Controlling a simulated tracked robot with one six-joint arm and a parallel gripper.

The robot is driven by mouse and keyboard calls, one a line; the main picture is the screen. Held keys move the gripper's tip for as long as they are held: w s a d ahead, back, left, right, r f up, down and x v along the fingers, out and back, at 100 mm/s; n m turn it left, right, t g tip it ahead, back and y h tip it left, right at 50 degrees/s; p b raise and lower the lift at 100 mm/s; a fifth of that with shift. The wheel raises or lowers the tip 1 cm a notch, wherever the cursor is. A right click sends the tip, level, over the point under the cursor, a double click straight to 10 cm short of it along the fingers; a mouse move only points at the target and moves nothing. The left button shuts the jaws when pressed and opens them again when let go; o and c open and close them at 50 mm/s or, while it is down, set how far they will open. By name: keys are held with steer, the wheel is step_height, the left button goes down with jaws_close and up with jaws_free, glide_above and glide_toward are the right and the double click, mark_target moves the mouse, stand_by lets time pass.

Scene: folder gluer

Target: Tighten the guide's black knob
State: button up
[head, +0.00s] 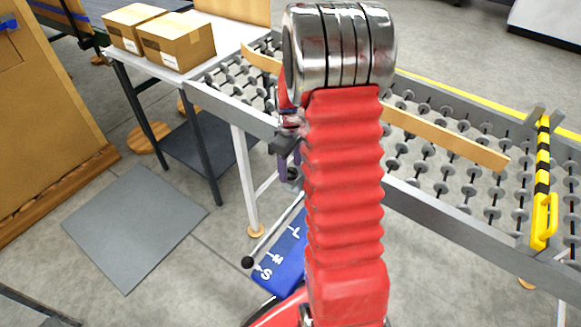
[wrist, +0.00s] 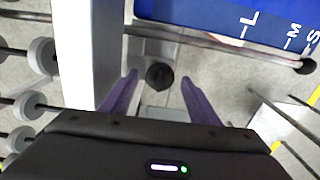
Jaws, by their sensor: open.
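A round black knob (wrist: 159,76) shows in the wrist view, on a grey bracket beside the conveyor's side rail. My gripper (wrist: 159,84) is open, with one purple finger on each side of the knob in the picture. There is a gap on both sides, and neither finger appears to touch it. I cannot tell whether the fingertips reach down around the knob or stop short of it. In the head view my gripper (head: 290,168) is beside the rail, partly hidden behind my red arm. The knob is hard to make out there.
A blue plate (head: 279,262) marked with size letters and a rod ending in a black ball (head: 247,262) lie below the gripper. The grey side rail (wrist: 84,50) runs close by. A tan strip (head: 445,138) lies on the rollers. Boxes (head: 178,40) stand on the table.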

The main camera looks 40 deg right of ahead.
steer(key=shift+f, duration=0.3)
steer(key=shift+c, duration=0.2)
steer(key=c, duration=1)
